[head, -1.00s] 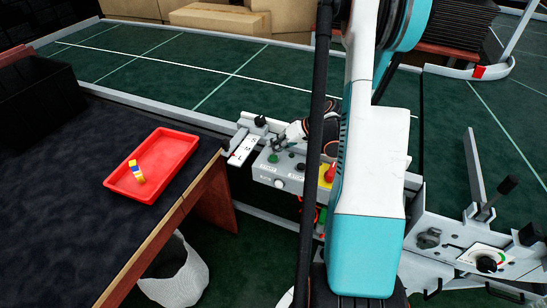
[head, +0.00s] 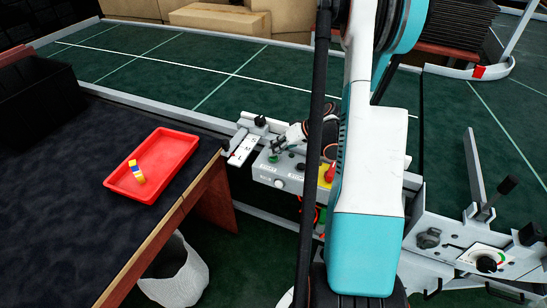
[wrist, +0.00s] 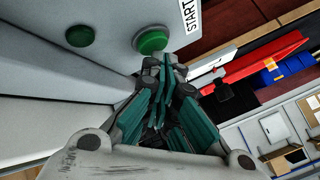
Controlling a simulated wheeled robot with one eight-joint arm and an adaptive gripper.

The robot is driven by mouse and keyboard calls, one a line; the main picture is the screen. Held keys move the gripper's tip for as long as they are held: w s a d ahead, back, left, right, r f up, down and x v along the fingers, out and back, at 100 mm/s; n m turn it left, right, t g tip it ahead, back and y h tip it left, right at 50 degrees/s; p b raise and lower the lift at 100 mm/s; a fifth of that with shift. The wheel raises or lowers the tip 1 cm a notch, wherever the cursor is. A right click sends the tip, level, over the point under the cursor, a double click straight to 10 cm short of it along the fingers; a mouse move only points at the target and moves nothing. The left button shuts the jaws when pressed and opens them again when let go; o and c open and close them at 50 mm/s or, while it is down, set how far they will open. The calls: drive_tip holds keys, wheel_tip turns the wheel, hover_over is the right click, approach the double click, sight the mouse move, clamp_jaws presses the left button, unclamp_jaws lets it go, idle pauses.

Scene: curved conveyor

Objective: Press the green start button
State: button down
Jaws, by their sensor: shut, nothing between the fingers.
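The green start button (head: 273,158) sits on the top of a grey control box (head: 267,173), towards its left end. In the wrist view, the round green button (wrist: 151,41) is in a pale collar beside a "START" label (wrist: 190,14). My gripper (head: 278,148) is shut and empty, just above and beside the button in the head view. In the wrist view, the closed teal fingers (wrist: 168,68) end close below the button's rim. I cannot tell whether they touch it.
A second, flat green disc (wrist: 80,36) is on the panel near the button. A red knob (head: 330,173) on a yellow base stands to the right on the box. A red tray (head: 117,182) with small blocks lies on the dark table at left.

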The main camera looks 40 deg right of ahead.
drive_tip(key=shift+f, duration=0.4)
idle(0.3)
drive_tip(key=shift+r, duration=0.15)
drive_tip(key=shift+r+p, duration=0.4)
drive_tip(key=shift+r, duration=0.35)
drive_tip(key=shift+r+p, duration=1.45)
drive_tip(key=shift+r, duration=1)
